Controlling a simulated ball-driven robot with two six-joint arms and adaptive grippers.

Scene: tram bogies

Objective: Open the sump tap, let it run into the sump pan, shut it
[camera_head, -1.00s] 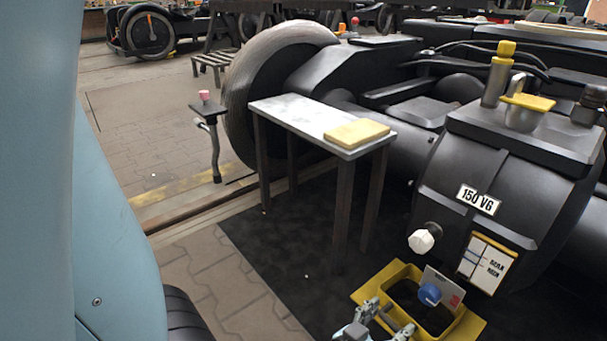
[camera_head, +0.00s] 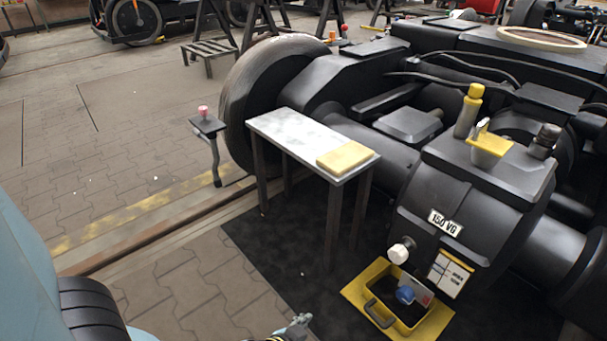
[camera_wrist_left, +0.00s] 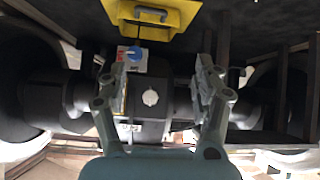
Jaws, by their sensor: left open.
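The sump tap shows as a blue knob (camera_head: 405,294) low on the black gearbox (camera_head: 462,215), above the yellow sump pan (camera_head: 362,293). A white and red tag is beside it. I cannot tell the tap's position or whether anything runs. The pan stands on the dark mat with its handle toward me. My left gripper (camera_head: 298,327) is partly cut off at the bottom edge, left of the pan and apart from it. In the left wrist view, the gripper (camera_wrist_left: 162,82) is open and empty, with the blue knob (camera_wrist_left: 134,53) and pan (camera_wrist_left: 185,16) beyond it. My right gripper is not in view.
A white knob (camera_head: 402,253) and a level gauge plate (camera_head: 448,273) are on the gearbox above the pan. A grey table (camera_head: 290,138) with a yellow cloth (camera_head: 342,158) stands left of it, before a large wheel (camera_head: 245,95).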

